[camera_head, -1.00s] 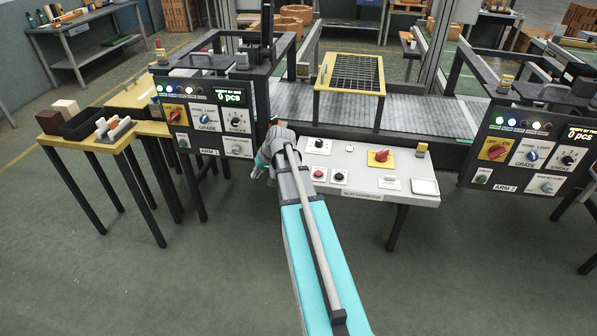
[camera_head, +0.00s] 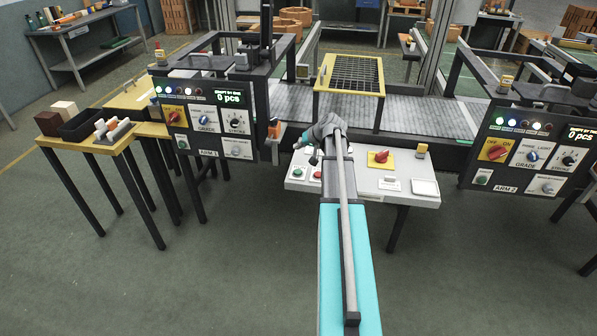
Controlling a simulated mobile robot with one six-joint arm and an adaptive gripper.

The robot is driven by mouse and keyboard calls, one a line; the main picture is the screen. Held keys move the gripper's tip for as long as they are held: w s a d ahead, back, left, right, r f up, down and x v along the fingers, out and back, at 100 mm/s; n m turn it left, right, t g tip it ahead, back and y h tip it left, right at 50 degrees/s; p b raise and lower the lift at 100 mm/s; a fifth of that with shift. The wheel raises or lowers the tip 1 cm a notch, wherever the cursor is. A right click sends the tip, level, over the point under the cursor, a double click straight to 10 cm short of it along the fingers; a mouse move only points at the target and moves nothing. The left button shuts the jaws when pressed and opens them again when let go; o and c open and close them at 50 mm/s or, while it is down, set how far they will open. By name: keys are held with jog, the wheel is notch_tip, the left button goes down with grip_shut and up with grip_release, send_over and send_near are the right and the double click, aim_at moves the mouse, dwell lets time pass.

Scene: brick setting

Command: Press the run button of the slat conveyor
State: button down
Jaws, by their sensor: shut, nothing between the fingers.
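The slat conveyor (camera_head: 415,118) runs across behind a light grey control panel (camera_head: 402,201). At the panel's left end is a green button (camera_head: 297,172), with a red button (camera_head: 316,175) just right of it. My gripper (camera_head: 301,147) is shut and empty. In the picture it sits just above the green button, over the panel's back left part; I cannot tell its height, and no touch shows. My wrist and forearm cover the middle of the panel, including its black knobs.
A yellow plate with a red switch (camera_head: 380,157) and a white square (camera_head: 424,187) lie on the panel's right. The ARM 1 control box (camera_head: 237,122) stands close on the left, the ARM 2 box (camera_head: 528,155) on the right. Open floor lies in front.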

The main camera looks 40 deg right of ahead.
aim_at(299, 171)
jog(key=shift+f, duration=0.1)
notch_tip(299, 171, down, 8)
jog(key=b, duration=0.8)
jog(key=shift+f+b, duration=0.25)
jog(key=shift+b, duration=0.1)
